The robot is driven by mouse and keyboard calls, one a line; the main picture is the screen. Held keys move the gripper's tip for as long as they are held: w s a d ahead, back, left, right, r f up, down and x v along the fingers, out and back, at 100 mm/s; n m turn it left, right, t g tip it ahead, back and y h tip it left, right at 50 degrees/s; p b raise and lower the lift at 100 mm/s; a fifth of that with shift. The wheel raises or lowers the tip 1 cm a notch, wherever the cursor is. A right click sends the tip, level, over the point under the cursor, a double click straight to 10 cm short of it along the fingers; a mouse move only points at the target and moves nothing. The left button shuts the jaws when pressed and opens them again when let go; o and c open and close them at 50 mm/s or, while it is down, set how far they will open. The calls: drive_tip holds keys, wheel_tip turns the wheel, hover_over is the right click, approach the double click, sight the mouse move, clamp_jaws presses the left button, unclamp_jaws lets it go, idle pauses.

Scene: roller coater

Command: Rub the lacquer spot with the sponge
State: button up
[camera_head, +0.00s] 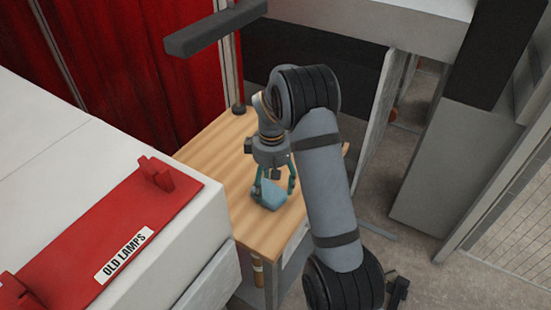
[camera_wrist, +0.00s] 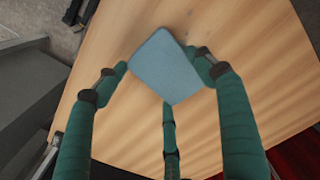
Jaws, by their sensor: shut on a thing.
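A blue sponge (camera_head: 269,195) is at the fingertips of my gripper (camera_head: 274,187), over the wooden table (camera_head: 249,228). In the wrist view the sponge (camera_wrist: 166,66) shows as a pale blue tilted block. The teal fingers of my gripper (camera_wrist: 160,73) are shut on it from several sides. I cannot tell whether its underside touches the wood. No lacquer spot can be made out clearly. A faint dark mark shows on the wood near the top of the wrist view, and I cannot tell what it is.
A white cabinet with a red tray (camera_head: 75,240) labelled "OLD LAMPS" stands left of the table. A dark lamp bar (camera_head: 215,28) hangs over the table's back. A red curtain (camera_head: 140,65) is behind. Bare tabletop lies in front of the sponge.

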drive_tip(key=shift+w+d+f, duration=0.1)
drive_tip(key=shift+w+d, duration=0.05)
drive_tip(key=shift+w, duration=0.15)
wheel_tip(320, 180, up, 4)
drive_tip(key=p, duration=0.3)
wheel_tip(320, 180, up, 2)
drive_tip(key=shift+w+r+p, duration=0.1)
drive_tip(key=shift+r+p, duration=0.05)
drive_tip(key=shift+p, duration=0.75)
drive_tip(key=shift+r+p, duration=0.65)
drive_tip(key=shift+r, duration=0.25)
